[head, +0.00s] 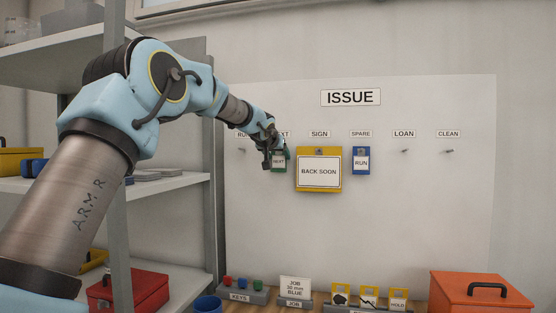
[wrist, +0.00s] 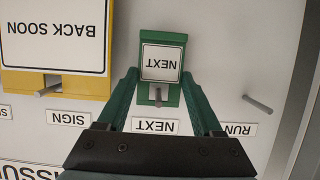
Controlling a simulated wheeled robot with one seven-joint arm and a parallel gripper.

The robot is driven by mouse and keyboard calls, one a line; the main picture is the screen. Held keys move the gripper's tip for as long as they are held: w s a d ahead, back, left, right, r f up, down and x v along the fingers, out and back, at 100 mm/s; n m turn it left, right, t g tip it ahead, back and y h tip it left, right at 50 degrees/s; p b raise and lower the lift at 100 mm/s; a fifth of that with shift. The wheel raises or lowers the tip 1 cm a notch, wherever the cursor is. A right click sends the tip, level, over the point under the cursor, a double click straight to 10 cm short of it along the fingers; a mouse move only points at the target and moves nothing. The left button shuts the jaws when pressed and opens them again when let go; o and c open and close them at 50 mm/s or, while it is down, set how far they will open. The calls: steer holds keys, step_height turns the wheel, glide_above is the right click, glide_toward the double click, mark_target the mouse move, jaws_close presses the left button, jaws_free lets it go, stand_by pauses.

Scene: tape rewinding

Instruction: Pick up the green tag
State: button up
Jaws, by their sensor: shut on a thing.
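The green tag (wrist: 147,38) has a white label reading NEXT and shows upside down in the wrist view. It is at the peg under the NEXT sign, and the peg shows at its slotted end. My gripper (wrist: 160,80) has a finger on each side of the tag, shut on its side edges. In the head view the green tag (head: 279,169) is partly hidden behind my gripper (head: 273,150) at the board.
The yellow BACK SOON tag (head: 319,188) hangs close beside on the SIGN peg, and the blue RUN tag (head: 361,171) on the SPARE peg. The LOAN peg (head: 405,151) and CLEAN peg (head: 448,151) are bare. A grey shelf post (head: 213,150) stands left of the board.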

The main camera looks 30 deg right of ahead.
steer(key=shift+r+b, duration=0.2)
steer(key=shift+b, duration=0.25)
steer(key=s+a+b, duration=0.5)
steer(key=s+a, duration=0.7)
steer(key=s, duration=0.1)
steer(key=shift+a+b, duration=0.15)
steer(key=shift+b, duration=0.25)
